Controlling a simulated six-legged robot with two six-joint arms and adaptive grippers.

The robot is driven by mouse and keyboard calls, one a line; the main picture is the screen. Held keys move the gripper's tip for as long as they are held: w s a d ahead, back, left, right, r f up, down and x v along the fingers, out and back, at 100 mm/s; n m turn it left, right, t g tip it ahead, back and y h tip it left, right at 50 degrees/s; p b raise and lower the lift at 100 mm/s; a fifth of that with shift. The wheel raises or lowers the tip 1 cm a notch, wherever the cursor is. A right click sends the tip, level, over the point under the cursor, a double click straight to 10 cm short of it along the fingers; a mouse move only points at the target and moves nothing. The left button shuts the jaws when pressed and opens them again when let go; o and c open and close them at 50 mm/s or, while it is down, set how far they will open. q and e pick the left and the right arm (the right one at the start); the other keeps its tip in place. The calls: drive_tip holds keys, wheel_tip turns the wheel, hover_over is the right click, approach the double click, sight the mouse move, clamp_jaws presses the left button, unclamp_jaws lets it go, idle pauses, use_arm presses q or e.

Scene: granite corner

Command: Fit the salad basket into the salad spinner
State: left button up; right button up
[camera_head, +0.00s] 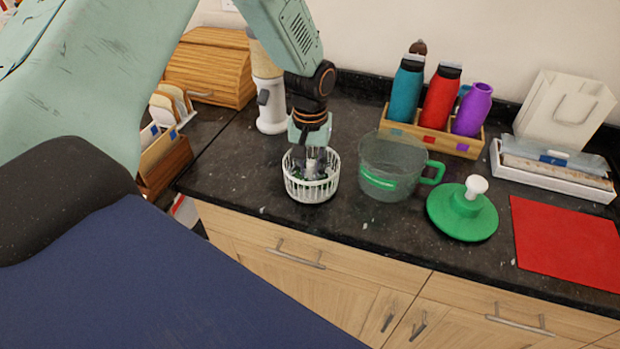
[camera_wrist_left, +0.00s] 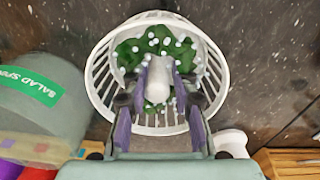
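The white slatted salad basket (camera_head: 297,190) is upright on the dark counter, with green leaves and small white bits inside. My left gripper (camera_head: 313,160) points down into it. In the left wrist view, its purple fingers (camera_wrist_left: 161,68) stand on either side of the basket's white central post (camera_wrist_left: 160,85) and appear closed on it. The clear salad spinner bowl (camera_head: 392,163), with a green label and handle, stands just right of the basket, open at the top; it also shows in the wrist view (camera_wrist_left: 38,100). The green lid (camera_head: 462,218) with a white knob lies farther right. My right gripper is not in view.
A crate (camera_head: 440,142) with teal, red and purple bottles stands behind the bowl. A white tray (camera_head: 556,175), paper bag (camera_head: 564,110) and red mat (camera_head: 568,240) are at right. A white-based dispenser (camera_head: 271,108) and bread box (camera_head: 208,68) stand behind the basket.

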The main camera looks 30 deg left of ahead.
use_arm(q)
drive_tip(key=shift+w+d, duration=0.2)
drive_tip(key=shift+d, duration=0.05)
drive_tip(key=c, duration=0.5)
drive_tip(key=shift+s+a, duration=0.1)
drive_tip(key=shift+s, duration=0.05)
clamp_jaws()
drive_tip(key=shift+a, duration=0.1)
